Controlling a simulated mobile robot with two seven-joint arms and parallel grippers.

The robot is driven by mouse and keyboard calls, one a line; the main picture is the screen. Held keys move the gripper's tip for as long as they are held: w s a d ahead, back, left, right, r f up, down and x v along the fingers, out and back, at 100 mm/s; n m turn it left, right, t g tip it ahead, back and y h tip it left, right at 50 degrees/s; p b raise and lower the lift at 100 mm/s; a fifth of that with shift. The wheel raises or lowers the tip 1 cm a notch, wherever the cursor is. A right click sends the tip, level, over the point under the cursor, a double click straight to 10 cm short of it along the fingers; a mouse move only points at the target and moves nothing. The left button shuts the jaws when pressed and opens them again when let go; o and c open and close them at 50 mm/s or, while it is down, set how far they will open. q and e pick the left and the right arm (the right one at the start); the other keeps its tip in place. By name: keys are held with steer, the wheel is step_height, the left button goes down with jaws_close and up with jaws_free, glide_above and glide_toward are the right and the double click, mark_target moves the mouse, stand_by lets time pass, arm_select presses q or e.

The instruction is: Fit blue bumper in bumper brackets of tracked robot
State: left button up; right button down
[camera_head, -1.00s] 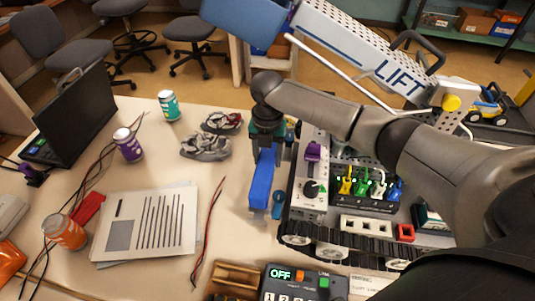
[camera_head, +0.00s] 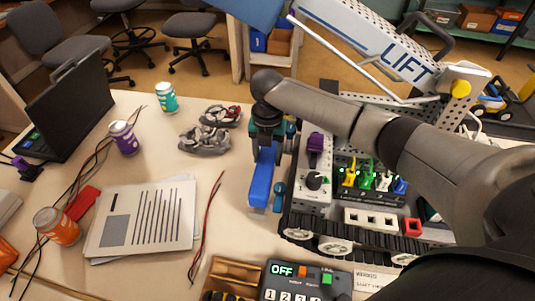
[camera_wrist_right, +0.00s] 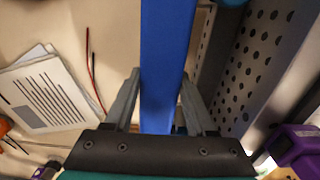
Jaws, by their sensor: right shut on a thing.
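The blue bumper (camera_head: 263,180) is a long bar held over the table just left of the tracked robot's front end. The tracked robot (camera_head: 313,185) stands on the right of the table, with a black track along its near side. A rounded blue-teal part (camera_head: 279,193) shows between the bumper and the robot; I cannot tell whether it is a bracket. My right gripper (camera_head: 264,145) is shut on the bumper. In the right wrist view the bumper (camera_wrist_right: 165,50) runs between the two fingers (camera_wrist_right: 160,103), beside the robot's perforated side. The bumper brackets are not clearly visible. My left gripper is out of view.
A lift arm (camera_head: 385,45) rises above the robot. A control box (camera_head: 305,280) and wooden tray (camera_head: 235,272) sit at the near edge. Papers (camera_head: 143,218), wires (camera_head: 208,225), grey parts (camera_head: 204,140) and cans lie left. Table just left of the bumper is clear.

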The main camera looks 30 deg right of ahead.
steer(key=shift+f+p, duration=0.15)
steer(key=shift+p, duration=0.5)
stand_by(0.9)
steer(key=shift+f, duration=1.3)
stand_by(1.7)
steer(key=shift+c, duration=0.7)
jaws_free()
steer(key=shift+r+p, duration=3.5)
steer(key=shift+p, duration=0.2)
steer(key=shift+a, duration=0.1)
